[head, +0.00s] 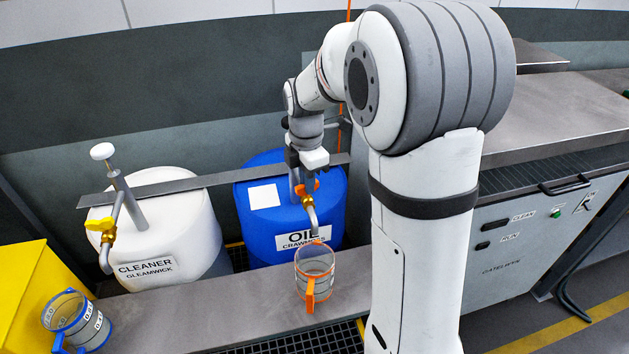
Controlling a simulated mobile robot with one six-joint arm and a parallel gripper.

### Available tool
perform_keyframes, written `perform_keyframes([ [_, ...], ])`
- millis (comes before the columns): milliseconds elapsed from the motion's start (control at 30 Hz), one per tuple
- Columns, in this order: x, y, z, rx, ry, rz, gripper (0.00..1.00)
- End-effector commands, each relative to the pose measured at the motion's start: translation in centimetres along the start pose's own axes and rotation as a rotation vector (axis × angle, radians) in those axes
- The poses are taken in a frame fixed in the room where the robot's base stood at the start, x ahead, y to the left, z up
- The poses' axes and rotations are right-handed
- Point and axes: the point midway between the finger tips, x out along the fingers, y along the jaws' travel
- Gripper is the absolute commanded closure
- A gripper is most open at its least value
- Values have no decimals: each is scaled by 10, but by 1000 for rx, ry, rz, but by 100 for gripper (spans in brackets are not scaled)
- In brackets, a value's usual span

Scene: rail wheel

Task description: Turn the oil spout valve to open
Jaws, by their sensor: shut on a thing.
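The blue oil drum (262,222) stands behind the metal ledge, with a label reading OIL. Its spout (312,216) curves down toward the front, and an orange valve handle (309,186) sits at the top of the spout. My gripper (305,178) is at this valve, shut on the handle; the fingers are small and partly hidden here. A clear measuring jug with an orange rim and handle (315,262) stands on the ledge below the spout outlet. I cannot tell how far the valve is turned or whether oil flows.
A white cleaner drum (165,215) with a yellow valve and spout (106,245) stands at left. A blue-rimmed jug (76,320) stands near a yellow box (35,300). A metal bar (220,180) crosses both drums. A grey machine (540,230) is at right.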

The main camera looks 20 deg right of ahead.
Motion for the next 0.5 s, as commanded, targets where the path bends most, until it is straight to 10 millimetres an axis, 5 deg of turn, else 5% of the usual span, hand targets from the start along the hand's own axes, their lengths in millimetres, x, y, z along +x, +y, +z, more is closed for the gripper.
perform_keyframes([
  [500,0,0,0,-162,0,1,100],
])
